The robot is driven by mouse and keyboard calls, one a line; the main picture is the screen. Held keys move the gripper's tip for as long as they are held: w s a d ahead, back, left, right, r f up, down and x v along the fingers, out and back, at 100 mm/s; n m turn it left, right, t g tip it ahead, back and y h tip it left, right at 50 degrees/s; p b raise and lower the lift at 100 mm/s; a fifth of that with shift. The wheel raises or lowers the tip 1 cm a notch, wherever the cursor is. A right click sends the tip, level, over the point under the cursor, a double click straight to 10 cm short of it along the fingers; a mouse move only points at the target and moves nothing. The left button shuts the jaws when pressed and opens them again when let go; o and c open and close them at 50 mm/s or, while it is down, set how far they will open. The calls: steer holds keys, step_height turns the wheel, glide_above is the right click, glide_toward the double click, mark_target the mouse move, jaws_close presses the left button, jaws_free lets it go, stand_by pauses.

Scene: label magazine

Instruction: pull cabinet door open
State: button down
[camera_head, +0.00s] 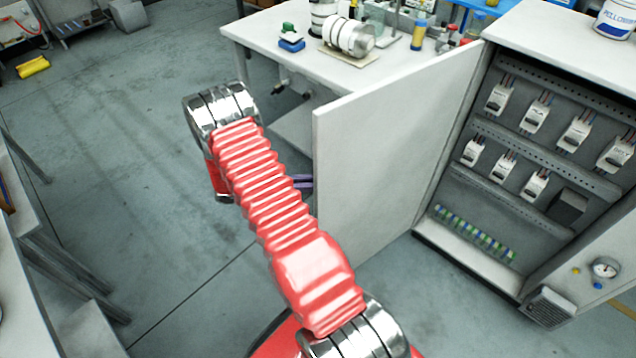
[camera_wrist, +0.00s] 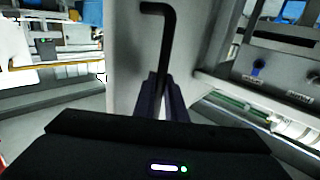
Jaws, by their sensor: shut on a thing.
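The white cabinet door (camera_head: 400,135) stands wide open, swung out from the left side of the grey cabinet (camera_head: 460,240). The cabinet's inside with its rows of breakers is exposed. In the wrist view the pale door (camera_wrist: 128,55) fills the middle, with a black bent handle (camera_wrist: 168,40) in front of it. My gripper (camera_wrist: 165,82) is shut on the lower part of this handle. In the head view only the dark purple fingers of my gripper (camera_head: 302,181) show beside the door's outer edge; the handle is hidden there.
A white workbench (camera_head: 290,62) with metal parts, bottles and a blue-green block stands behind the door, close to its top edge. Another bench edge (camera_head: 35,240) is at the far left. The grey floor (camera_head: 130,170) between them is clear. A white bucket (camera_head: 615,18) sits on the cabinet top.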

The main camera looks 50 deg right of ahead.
steer(key=shift+a, duration=0.15)
steer(key=c, duration=1.8)
jaws_free()
steer(key=shift+w, duration=0.1)
steer(key=v, duration=1.3)
steer(key=shift+w+a+f, duration=0.1)
steer(key=shift+w+a, duration=0.05)
steer(key=shift+w, duration=0.15)
